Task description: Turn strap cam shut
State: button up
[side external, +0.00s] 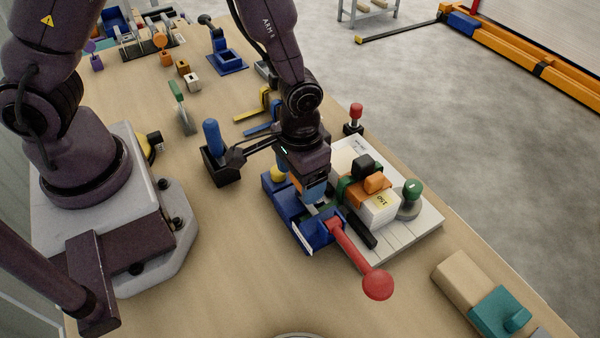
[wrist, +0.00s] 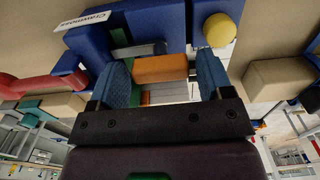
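No part is labelled as the strap cam. In the side view an orange piece (side external: 376,182) sits with a black block (side external: 364,165) on top of a white block (side external: 380,210); green bands show at its sides. A blue fixture (side external: 290,213) carries a red lever with a ball end (side external: 378,285), pointing toward the front right. My gripper (side external: 318,190) is low over the blue fixture, left of the white block. In the wrist view my gripper (wrist: 163,82) has its blue pads apart, with an orange bar (wrist: 160,68) showing between them; a gap shows at the right pad. Contact at the left pad is unclear.
A green knob (side external: 412,188) and a red knob (side external: 355,112) stand on or beside the pale board (side external: 425,222). A black box with a blue handle (side external: 211,135) is left of my gripper. Beige and teal blocks (side external: 495,305) lie front right.

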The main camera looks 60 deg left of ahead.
jog(key=shift+o, duration=0.5)
jog(key=shift+r, duration=0.35)
notch_tip(320, 180, up, 12)
jog(key=shift+r, duration=0.1)
jog(key=s+a+r+t, duration=0.2)
jog(key=s+a+r, duration=0.3)
jog(key=r, duration=0.2)
jog(key=s+a+r+t, duration=0.3)
jog(key=s+a+r, duration=0.2)
jog(key=r, duration=0.2)
jog(key=shift+a+r+t, duration=0.25)
jog(key=shift+r+t, duration=0.05)
jog(key=shift+r, duration=0.05)
